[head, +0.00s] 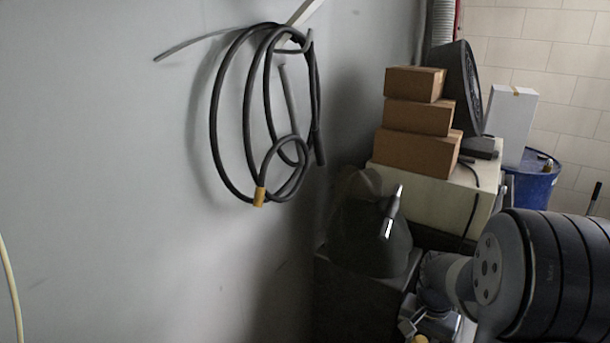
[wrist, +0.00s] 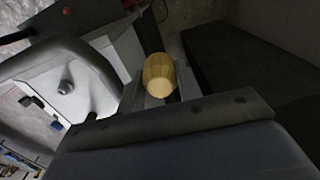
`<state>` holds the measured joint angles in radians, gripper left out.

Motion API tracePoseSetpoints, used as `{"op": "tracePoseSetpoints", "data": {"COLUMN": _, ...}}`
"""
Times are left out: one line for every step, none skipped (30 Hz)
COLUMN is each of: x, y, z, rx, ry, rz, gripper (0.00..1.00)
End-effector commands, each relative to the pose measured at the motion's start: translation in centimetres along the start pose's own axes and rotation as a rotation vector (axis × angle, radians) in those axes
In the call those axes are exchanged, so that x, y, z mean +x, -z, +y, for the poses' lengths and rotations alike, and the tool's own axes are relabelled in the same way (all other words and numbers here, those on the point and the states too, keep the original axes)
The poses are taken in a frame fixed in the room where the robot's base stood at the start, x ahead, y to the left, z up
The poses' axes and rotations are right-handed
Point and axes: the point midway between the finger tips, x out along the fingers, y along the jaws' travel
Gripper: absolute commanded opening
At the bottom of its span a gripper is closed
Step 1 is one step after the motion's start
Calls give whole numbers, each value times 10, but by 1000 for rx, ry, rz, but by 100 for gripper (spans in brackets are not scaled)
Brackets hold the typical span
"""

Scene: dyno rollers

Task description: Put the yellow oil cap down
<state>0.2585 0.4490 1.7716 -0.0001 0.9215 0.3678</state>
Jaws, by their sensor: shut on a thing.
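The yellow oil cap (wrist: 159,75) is a pale yellow, ribbed, rounded piece in the middle of the wrist view. My gripper (wrist: 160,84) is shut on it, with a finger on each side. The cap's far end and what lies directly under it are partly hidden. In the head view, my arm comes in from the lower right and my wrist is at the bottom edge. A small yellow patch shows there, but I cannot tell whether it is the cap.
A dark cabinet (head: 352,300) stands near my wrist. Stacked cardboard boxes (head: 417,150) sit on a pale cabinet (head: 425,196) behind it, with a blue drum (head: 532,185) at right. A coiled black hose (head: 216,130) hangs on the wall. A dark flat block (wrist: 235,65) is right of the cap.

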Motion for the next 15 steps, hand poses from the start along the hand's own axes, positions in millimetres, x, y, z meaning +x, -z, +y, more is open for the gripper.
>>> {"op": "tracePoseSetpoints", "data": {"x": 6, "y": 0, "z": -7, "rx": -37, "ry": -1, "rz": -2, "gripper": 6}}
{"op": "tracePoseSetpoints", "data": {"x": 9, "y": 0, "z": -11, "rx": -59, "ry": -1, "rz": -2, "gripper": 6}}
{"op": "tracePoseSetpoints", "data": {"x": 14, "y": 0, "z": -17, "rx": -91, "ry": -1, "rz": -2, "gripper": 6}}
{"op": "tracePoseSetpoints", "data": {"x": 18, "y": 0, "z": -21, "rx": -117, "ry": -1, "rz": -3, "gripper": 6}}
{"op": "tracePoseSetpoints", "data": {"x": 22, "y": 0, "z": -26, "rx": -143, "ry": -1, "rz": -3, "gripper": 6}}
{"op": "tracePoseSetpoints", "data": {"x": 28, "y": -1, "z": -33, "rx": -185, "ry": -1, "rz": -3, "gripper": 6}}
{"op": "tracePoseSetpoints", "data": {"x": 32, "y": -2, "z": -38, "rx": -214, "ry": -2, "rz": -4, "gripper": 6}}
{"op": "tracePoseSetpoints", "data": {"x": 38, "y": -2, "z": -45, "rx": -251, "ry": -1, "rz": -4, "gripper": 6}}
{"op": "tracePoseSetpoints", "data": {"x": 45, "y": -3, "z": -53, "rx": -297, "ry": -2, "rz": -5, "gripper": 6}}
{"op": "tracePoseSetpoints", "data": {"x": 51, "y": -4, "z": -59, "rx": -335, "ry": -1, "rz": -4, "gripper": 6}}
{"op": "tracePoseSetpoints", "data": {"x": 56, "y": -6, "z": -66, "rx": -373, "ry": -1, "rz": -4, "gripper": 6}}
{"op": "tracePoseSetpoints", "data": {"x": 64, "y": -8, "z": -74, "rx": -424, "ry": -2, "rz": -5, "gripper": 6}}
{"op": "tracePoseSetpoints", "data": {"x": 70, "y": -10, "z": -81, "rx": -461, "ry": -1, "rz": -4, "gripper": 6}}
{"op": "tracePoseSetpoints", "data": {"x": 75, "y": -11, "z": -86, "rx": -492, "ry": -2, "rz": -5, "gripper": 6}}
{"op": "tracePoseSetpoints", "data": {"x": 80, "y": -13, "z": -92, "rx": -529, "ry": -1, "rz": -3, "gripper": 6}}
